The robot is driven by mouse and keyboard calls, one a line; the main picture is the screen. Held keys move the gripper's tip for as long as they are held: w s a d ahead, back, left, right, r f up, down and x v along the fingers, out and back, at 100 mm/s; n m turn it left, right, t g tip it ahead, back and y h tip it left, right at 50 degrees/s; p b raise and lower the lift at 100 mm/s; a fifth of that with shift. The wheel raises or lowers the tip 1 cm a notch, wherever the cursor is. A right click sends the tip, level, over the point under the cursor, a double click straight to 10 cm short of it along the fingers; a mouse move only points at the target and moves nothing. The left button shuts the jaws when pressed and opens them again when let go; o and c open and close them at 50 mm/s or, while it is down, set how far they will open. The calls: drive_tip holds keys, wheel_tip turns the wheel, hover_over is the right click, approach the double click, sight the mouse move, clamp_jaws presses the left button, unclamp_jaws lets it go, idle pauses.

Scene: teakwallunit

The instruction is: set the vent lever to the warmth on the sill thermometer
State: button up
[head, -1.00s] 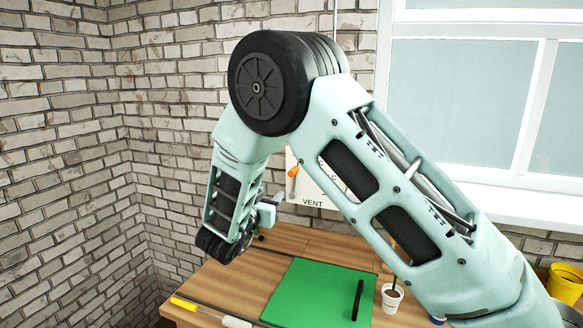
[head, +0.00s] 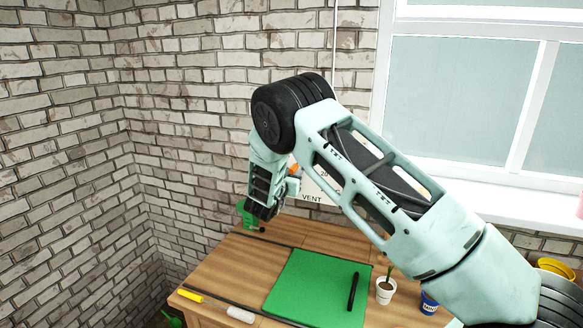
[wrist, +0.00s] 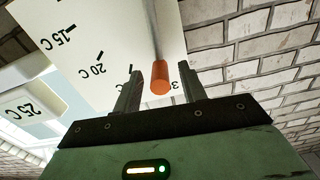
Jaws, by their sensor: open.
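The vent panel (head: 312,187) is a white board on the brick wall, marked VENT, mostly behind my arm in the head view. In the wrist view the panel (wrist: 105,25) shows 15 C, 20 C and a partly hidden mark beginning with 3. The vent lever has an orange knob (wrist: 160,78) on a grey rod. My gripper (wrist: 160,72) is open, one finger on each side of the knob, with gaps visible. The knob covers part of the scale, so its exact setting is unclear. A separate white plate reading 25 C (wrist: 30,112), apparently the sill thermometer, shows at the left.
The window sill (head: 500,200) is at the right.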

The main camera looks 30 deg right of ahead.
drive_tip(key=shift+w+d, duration=0.2)
drive_tip(key=shift+d, duration=0.1)
clamp_jaws()
drive_tip(key=m+b, duration=0.1)
drive_tip(key=b, duration=0.2)
drive_tip(key=shift+s+d+f, duration=0.25)
drive_tip(key=shift+s+f, duration=0.05)
drive_tip(key=shift+f, duration=0.1)
drive_tip(key=m+b, duration=0.1)
drive_tip(key=b, duration=0.2)
drive_tip(key=s+d+m+b, duration=0.1)
drive_tip(key=b, duration=0.2)
drive_tip(key=s+m+b, duration=0.1)
drive_tip(key=m+b, duration=0.1)
drive_tip(key=b, duration=0.1)
drive_tip(key=shift+s+d+f, duration=0.2)
drive_tip(key=shift+d+f, duration=0.15)
drive_tip(key=shift+f, duration=0.05)
drive_tip(key=shift+r, duration=0.1)
